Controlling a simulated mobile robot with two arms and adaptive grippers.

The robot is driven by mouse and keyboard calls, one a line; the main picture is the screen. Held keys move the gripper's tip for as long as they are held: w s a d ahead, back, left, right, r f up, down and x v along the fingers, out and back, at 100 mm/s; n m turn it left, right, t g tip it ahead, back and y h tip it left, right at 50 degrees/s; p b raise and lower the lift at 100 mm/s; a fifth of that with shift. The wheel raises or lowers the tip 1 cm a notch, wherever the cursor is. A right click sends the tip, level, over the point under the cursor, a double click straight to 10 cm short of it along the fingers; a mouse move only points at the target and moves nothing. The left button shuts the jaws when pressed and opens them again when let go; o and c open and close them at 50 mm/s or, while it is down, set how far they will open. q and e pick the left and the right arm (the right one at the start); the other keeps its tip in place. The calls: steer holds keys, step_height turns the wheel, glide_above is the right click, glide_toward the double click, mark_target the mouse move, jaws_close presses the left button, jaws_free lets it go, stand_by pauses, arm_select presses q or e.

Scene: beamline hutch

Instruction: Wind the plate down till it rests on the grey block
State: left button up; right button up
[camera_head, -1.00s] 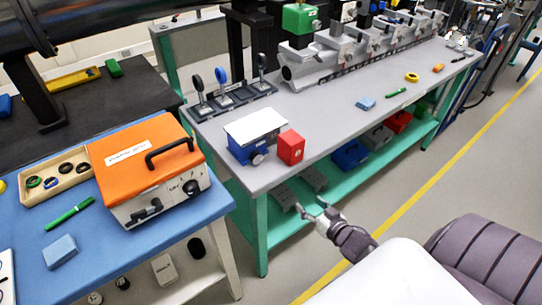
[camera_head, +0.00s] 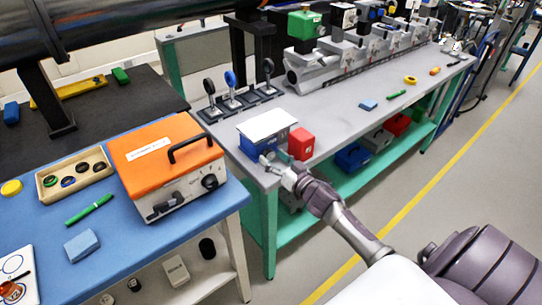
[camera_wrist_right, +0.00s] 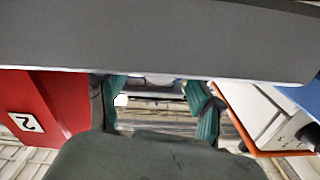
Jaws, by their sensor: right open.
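A blue jack (camera_head: 268,143) with a white top plate (camera_head: 267,124) stands at the near edge of the grey bench. The plate looks level and above the blue body. A small knob sits low on the jack's near side, partly behind my right gripper. My right gripper (camera_head: 272,164) is open, with its fingertips close to that knob; I cannot tell whether they touch it. A red block (camera_head: 301,143) stands just right of the jack. I cannot make out a grey block under the plate. My left gripper is not in view.
An orange-topped instrument (camera_head: 168,150) stands on the blue table at left, near the jack. Optics on posts (camera_head: 232,88) stand behind the jack. The grey bench top (camera_head: 345,125) is clear right of the red block. Bins fill the shelf below.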

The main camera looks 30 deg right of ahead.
steer(key=shift+w, duration=0.85)
steer(key=c, duration=1.1)
steer(key=shift+a+n, duration=0.15)
steer(key=shift+n, duration=2.35)
steer(key=shift+c, duration=0.2)
steer(key=o, duration=1.1)
steer(key=shift+o, duration=0.2)
steer(key=shift+s, duration=0.1)
